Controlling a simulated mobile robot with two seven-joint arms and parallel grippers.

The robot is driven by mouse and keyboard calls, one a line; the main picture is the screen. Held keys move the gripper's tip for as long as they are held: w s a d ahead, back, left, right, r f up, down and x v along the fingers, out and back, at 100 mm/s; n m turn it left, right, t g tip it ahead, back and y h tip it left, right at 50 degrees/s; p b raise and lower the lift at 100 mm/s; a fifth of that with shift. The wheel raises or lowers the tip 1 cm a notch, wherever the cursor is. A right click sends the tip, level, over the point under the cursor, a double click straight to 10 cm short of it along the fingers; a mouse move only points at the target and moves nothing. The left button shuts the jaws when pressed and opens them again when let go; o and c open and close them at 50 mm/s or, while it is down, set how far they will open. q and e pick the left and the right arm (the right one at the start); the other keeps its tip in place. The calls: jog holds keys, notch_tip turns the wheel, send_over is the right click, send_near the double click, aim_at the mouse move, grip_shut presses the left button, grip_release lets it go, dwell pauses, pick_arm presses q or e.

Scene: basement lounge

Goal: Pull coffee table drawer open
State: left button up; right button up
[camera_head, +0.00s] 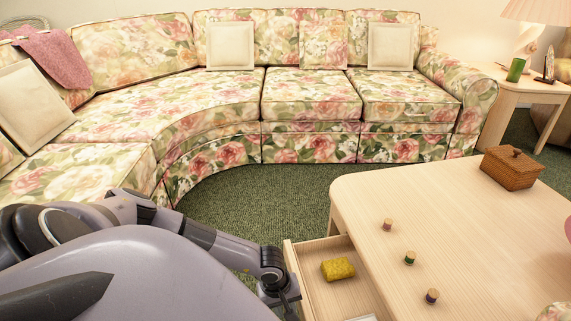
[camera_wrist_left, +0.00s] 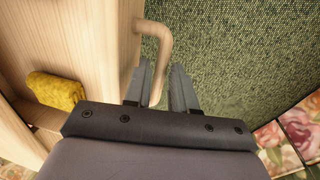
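The coffee table (camera_head: 480,235) is light wood, at the right in the head view. Its drawer (camera_head: 318,270) stands pulled out on the table's left side, and its inside shows. A yellow sponge-like block (camera_head: 338,269) lies in it and also shows in the left wrist view (camera_wrist_left: 55,91). In the wrist view the curved wooden handle (camera_wrist_left: 164,45) sticks out from the drawer front (camera_wrist_left: 105,40). My left gripper (camera_wrist_left: 162,86) has its two fingers apart, one on each side of the handle, with a narrow gap at the right finger. My right gripper is in neither view.
A wooden box (camera_head: 511,168) and several small spools (camera_head: 410,258) stand on the tabletop. A curved floral sofa (camera_head: 210,110) lines the back and left. Green carpet (camera_head: 240,205) is clear between sofa and table. A side table (camera_head: 520,88) with a lamp stands at the back right.

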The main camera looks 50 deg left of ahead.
pick_arm(q)
jog(key=shift+r, duration=0.15)
notch_tip(320, 180, up, 7)
jog(key=s+p, duration=0.1)
jog(key=p, duration=0.2)
jog(key=shift+a, duration=0.35)
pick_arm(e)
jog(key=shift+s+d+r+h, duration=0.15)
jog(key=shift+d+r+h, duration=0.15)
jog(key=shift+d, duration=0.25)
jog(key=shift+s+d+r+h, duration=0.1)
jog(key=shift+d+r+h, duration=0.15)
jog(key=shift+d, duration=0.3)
pick_arm(q)
jog(key=shift+s+d, duration=0.1)
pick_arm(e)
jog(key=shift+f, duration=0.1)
